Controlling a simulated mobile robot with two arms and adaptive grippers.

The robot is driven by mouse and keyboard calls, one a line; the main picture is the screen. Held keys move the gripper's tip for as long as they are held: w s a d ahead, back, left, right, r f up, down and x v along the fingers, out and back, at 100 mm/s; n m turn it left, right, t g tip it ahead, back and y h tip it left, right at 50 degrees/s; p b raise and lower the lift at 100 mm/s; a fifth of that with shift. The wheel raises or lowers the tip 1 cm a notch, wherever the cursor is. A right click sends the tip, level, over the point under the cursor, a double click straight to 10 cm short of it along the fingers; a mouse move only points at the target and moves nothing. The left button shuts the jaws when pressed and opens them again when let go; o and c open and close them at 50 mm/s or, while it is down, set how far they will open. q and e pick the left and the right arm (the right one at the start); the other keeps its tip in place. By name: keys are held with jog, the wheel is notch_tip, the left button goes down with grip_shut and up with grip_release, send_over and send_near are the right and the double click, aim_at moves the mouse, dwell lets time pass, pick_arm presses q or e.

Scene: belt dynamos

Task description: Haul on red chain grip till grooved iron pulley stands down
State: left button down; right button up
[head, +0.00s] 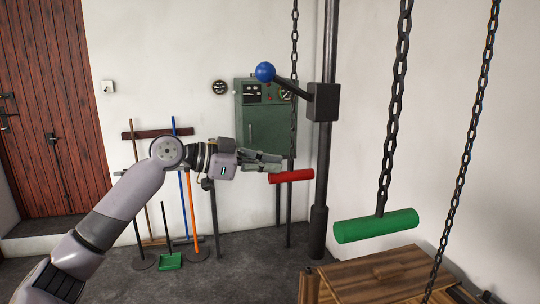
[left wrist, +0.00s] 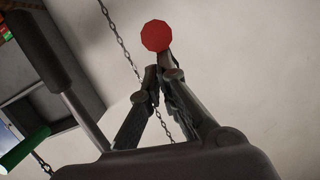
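The red chain grip (head: 292,176) is a short red bar hanging level from a dark chain (head: 294,45) in the head view. My left gripper (head: 281,163) is at the bar's left end, its fingers pointing right. In the left wrist view the grip's round red end (left wrist: 156,35) shows just above the fingertips (left wrist: 159,68). The fingertips are drawn close together, and the bar is not seen between them. Whether they touch the bar is unclear. I cannot make out the grooved iron pulley. My right gripper is not in view.
A green grip (head: 376,226) hangs from another chain on the right, above a wooden crate (head: 375,272). A dark post (head: 325,150) carries a lever with a blue ball (head: 265,72). A green cabinet (head: 265,128) and upright tools (head: 190,215) stand behind.

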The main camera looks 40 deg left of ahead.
pick_arm(q)
notch_tip(320, 180, down, 20)
jog(key=b, duration=1.4)
jog(key=shift+r, duration=0.4)
jog(key=s+a+r, duration=0.5)
jog(key=s+r, duration=0.1)
jog(key=s, duration=0.2)
jog(key=shift+a+r, duration=0.2)
dwell(0.8)
